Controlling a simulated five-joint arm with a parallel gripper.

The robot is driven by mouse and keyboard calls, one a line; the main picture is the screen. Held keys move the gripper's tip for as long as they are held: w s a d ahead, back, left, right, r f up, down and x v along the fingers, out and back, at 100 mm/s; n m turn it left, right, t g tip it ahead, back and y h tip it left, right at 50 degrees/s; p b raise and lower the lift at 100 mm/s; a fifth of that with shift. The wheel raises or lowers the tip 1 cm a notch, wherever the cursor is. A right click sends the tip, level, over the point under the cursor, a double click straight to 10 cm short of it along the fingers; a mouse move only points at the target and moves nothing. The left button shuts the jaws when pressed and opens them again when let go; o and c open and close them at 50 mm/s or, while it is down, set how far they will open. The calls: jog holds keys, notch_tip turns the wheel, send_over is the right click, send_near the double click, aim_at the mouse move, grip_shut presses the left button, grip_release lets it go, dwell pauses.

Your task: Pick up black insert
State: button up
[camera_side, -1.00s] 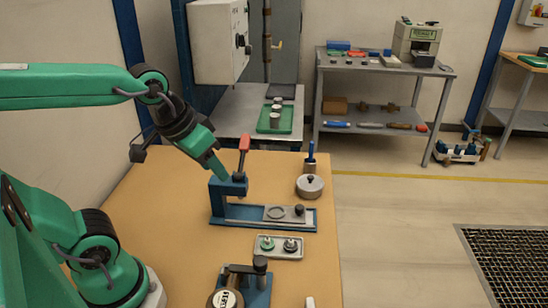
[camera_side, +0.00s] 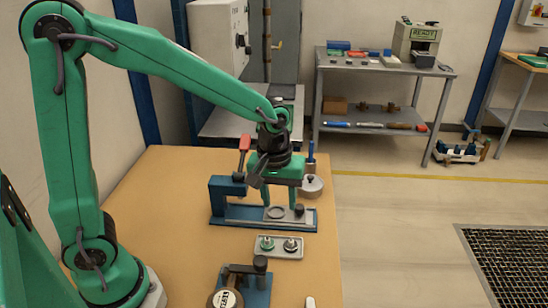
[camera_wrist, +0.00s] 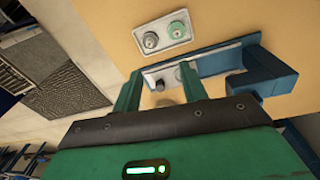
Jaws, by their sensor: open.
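My gripper (camera_side: 279,207) is open, pointing down above the blue fixture (camera_side: 245,222), behind the tray.
A blue stand (camera_side: 258,290) with a black lever is in front of the tray. Table is clear at left.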

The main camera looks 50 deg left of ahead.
jog(key=n+g, duration=0.1)
jog(key=n, duration=0.1)
send_over(291, 238)
notch_tip(291, 238, down, 5)
jog(key=shift+r, duration=0.1)
jog(key=shift+f, duration=3.95)
jog(key=c, duration=0.7)
jog(key=shift+r, duration=0.15)
jog(key=shift+c, duration=0.2)
jog(key=shift+r, duration=0.85)
notch_tip(291, 238, up, 2)
jog(key=shift+w+r, duration=0.1)
jog(key=shift+r, duration=0.05)
jog(key=s+d+r, duration=0.6)
jog(key=s+d, duration=0.2)
jog(key=shift+s+d+r, duration=0.2)
jog(key=shift+r, duration=0.2)
